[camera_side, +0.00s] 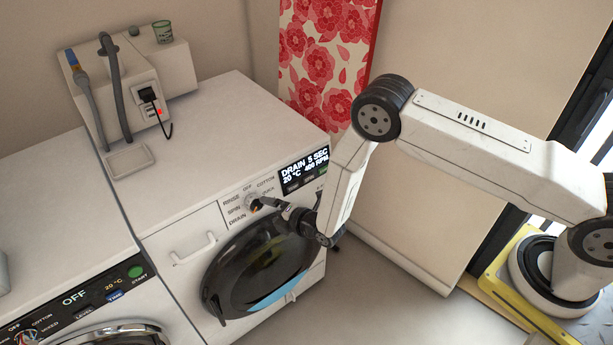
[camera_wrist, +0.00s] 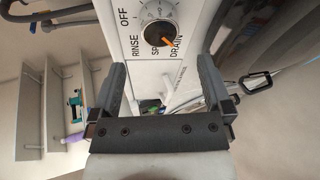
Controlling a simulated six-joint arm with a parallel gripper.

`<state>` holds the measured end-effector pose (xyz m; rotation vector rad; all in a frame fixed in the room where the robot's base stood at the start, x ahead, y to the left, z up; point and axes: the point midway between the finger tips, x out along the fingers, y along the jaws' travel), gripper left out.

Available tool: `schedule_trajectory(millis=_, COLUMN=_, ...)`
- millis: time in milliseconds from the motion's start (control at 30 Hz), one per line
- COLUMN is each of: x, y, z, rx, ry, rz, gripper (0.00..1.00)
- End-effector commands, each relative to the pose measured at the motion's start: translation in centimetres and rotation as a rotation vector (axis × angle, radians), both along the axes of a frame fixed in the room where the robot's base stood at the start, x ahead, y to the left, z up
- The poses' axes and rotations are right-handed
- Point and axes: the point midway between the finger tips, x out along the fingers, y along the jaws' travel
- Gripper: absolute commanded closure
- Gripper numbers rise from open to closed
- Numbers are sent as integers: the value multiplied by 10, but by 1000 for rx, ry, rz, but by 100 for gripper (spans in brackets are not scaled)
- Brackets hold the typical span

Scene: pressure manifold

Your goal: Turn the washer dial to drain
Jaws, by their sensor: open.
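The washer dial (camera_wrist: 158,34) is a dark round knob with an orange pointer on a silver ring. In the wrist view the pointer is aimed at the DRAIN label. The washer's display (camera_side: 304,168) reads DRAIN 5 SEC, 20 °C, 400 RPM. My gripper (camera_wrist: 162,68) is open and empty. Its fingers are spread wide, below the dial in the wrist view.
A second washer (camera_side: 75,298) at lower left shows OFF. The right washer's round dark door (camera_side: 235,282) is below the dial, with a drawer handle (camera_side: 192,250) at left. Hoses and a black plug (camera_side: 147,94) are behind. A red floral board (camera_side: 328,55) stands at the back.

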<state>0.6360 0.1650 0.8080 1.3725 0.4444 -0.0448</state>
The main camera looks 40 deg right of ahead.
Motion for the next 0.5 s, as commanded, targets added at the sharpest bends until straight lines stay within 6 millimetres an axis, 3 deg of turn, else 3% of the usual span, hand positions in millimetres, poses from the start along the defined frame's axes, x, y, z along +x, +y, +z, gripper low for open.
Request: schedule_trajectory(millis=500, x=-12, y=-3, z=5, rx=0, ry=0, rz=0, gripper=0)
